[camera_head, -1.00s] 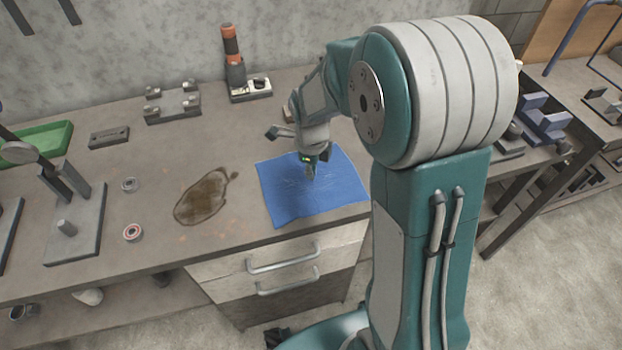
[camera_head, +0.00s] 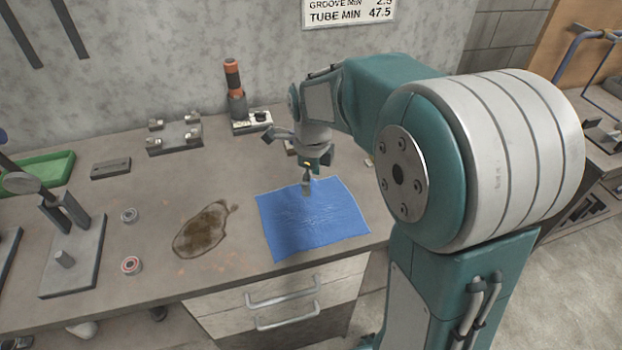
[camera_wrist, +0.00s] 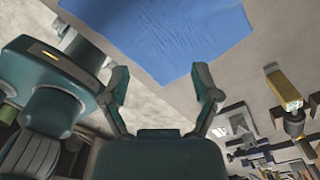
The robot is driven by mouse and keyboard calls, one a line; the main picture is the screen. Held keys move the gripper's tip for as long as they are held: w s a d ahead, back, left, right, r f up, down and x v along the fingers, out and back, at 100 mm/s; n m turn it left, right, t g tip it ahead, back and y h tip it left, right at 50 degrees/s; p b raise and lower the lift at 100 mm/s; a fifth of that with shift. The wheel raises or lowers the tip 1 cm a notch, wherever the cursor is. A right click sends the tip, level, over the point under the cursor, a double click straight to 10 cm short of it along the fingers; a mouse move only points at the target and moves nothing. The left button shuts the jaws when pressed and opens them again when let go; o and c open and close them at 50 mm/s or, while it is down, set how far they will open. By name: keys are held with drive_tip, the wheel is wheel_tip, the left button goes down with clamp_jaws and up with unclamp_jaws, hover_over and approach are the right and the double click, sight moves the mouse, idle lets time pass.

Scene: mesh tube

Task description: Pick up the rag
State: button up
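The blue rag (camera_head: 320,225) lies spread flat and lightly wrinkled on the workbench, near its front edge and above the drawers. In the wrist view the rag (camera_wrist: 165,35) fills the top middle, beyond the fingertips. My gripper (camera_head: 307,190) points down over the far part of the rag. In the wrist view my gripper (camera_wrist: 161,82) has its two fingers wide apart with nothing between them. The fingers look clear of the cloth, but the exact height is hard to tell.
A brown oily stain (camera_head: 205,230) lies left of the rag. Two small bearing rings (camera_head: 131,265) and a grey fixture (camera_head: 75,255) stand farther left. A black-and-orange tool (camera_head: 235,90) stands behind. Drawers (camera_head: 265,305) are below the bench edge.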

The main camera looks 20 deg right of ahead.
sight(308, 208)
idle(0.4)
drive_tip(key=shift+w+f+n, duration=0.45)
drive_tip(key=shift+f+n, duration=1.4)
drive_tip(key=shift+n, duration=2.4)
drive_tip(key=shift+w+f+n, duration=0.45)
drive_tip(key=shift+f+n, duration=1.4)
drive_tip(key=shift+n, duration=2.35)
drive_tip(key=shift+w+f+n, duration=0.45)
drive_tip(key=shift+f+n, duration=1.4)
drive_tip(key=shift+n, duration=2.4)
drive_tip(key=shift+f, duration=0.45)
drive_tip(key=c, duration=0.5)
